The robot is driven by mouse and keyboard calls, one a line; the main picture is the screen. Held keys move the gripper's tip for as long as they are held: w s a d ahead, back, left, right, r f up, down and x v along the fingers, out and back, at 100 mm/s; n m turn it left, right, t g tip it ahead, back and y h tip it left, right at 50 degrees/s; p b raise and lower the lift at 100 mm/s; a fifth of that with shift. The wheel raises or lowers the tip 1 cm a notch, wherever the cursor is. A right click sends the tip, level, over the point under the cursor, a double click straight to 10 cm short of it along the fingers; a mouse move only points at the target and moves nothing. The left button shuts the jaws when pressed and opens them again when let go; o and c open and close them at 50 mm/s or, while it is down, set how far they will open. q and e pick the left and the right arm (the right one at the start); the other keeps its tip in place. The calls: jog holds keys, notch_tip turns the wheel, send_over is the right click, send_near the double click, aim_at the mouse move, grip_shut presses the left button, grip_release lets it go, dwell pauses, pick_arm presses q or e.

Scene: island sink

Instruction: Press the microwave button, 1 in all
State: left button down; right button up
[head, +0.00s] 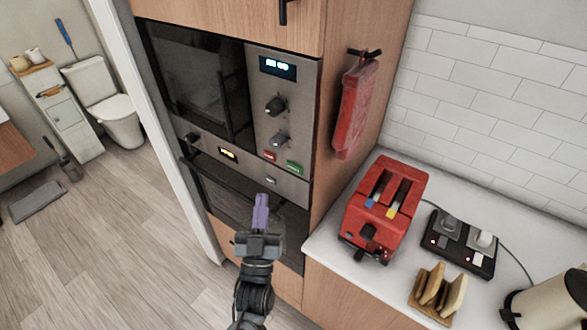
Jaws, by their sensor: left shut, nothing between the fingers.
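The microwave (200,80) is built into the wooden cabinet, with a dark glass door and a steel control panel on its right. The panel has a lit display, two dark knobs, a red button (270,155) and a green button (294,168) at its bottom. My left gripper (262,200) comes up from the bottom centre. Its purple fingers are shut and empty, pointing up. In the picture the fingertips are below the two buttons, in front of the oven; I cannot tell the exact gap. My right gripper is not in view.
An oven (240,195) with its own small display sits below the microwave. A red cloth (355,105) hangs on the cabinet side. The counter at right holds a red toaster (385,210), a toast rack (437,293) and a switch box (458,243). Open floor lies at left.

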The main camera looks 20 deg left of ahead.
aim_at(294, 168)
pick_arm(q)
jog(key=w+d+b, duration=0.2)
jog(key=w+b, duration=0.1)
jog(key=w, duration=0.5)
jog(key=shift+d, duration=0.4)
jog(key=shift+w, duration=0.1)
dwell(0.4)
dwell(0.9)
jog(key=shift+w+b, duration=0.1)
jog(key=shift+b, duration=0.2)
jog(key=shift+w+d, duration=0.15)
jog(key=shift+w, duration=0.15)
